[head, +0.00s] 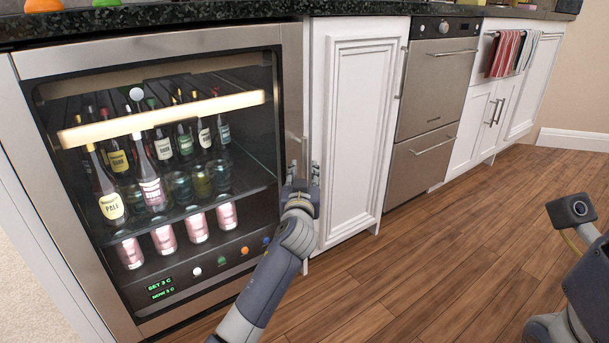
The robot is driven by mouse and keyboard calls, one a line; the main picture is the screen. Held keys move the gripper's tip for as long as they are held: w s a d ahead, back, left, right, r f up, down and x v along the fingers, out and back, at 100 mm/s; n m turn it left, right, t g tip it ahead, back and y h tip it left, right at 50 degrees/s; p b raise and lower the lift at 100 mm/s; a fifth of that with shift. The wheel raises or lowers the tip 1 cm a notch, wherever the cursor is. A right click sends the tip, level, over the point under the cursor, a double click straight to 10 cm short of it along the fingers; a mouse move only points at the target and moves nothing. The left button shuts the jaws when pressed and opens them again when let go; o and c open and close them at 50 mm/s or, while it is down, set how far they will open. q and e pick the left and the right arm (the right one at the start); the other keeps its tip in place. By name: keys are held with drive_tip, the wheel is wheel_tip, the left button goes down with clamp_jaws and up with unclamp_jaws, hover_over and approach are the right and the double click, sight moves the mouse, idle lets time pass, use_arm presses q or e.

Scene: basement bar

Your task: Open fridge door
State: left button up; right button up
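The fridge (262,46) is a steel-framed, glass-fronted drinks cooler under the counter at the left. Its door appears shut, with its steel frame around the glass. Bottles and pink cans show on the shelves inside. My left gripper (303,172) is at the right edge of the fridge door, at about mid-height. Its two fingers point up and stand apart, with a gap between them. I cannot tell whether they touch the door edge or a handle there. Part of my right arm shows at the right edge; its gripper is not in view.
A white cabinet (360,110) stands just right of the fridge, close to my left gripper. Beyond it are steel drawers (430,85) and a cabinet with hanging towels (506,53). A dark countertop (200,16) runs above. The wooden floor (430,250) in front is clear.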

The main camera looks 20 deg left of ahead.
sight(305, 169)
use_arm(q)
drive_tip(key=shift+b+x, duration=0.5)
drive_tip(key=shift+x, duration=1.1)
clamp_jaws()
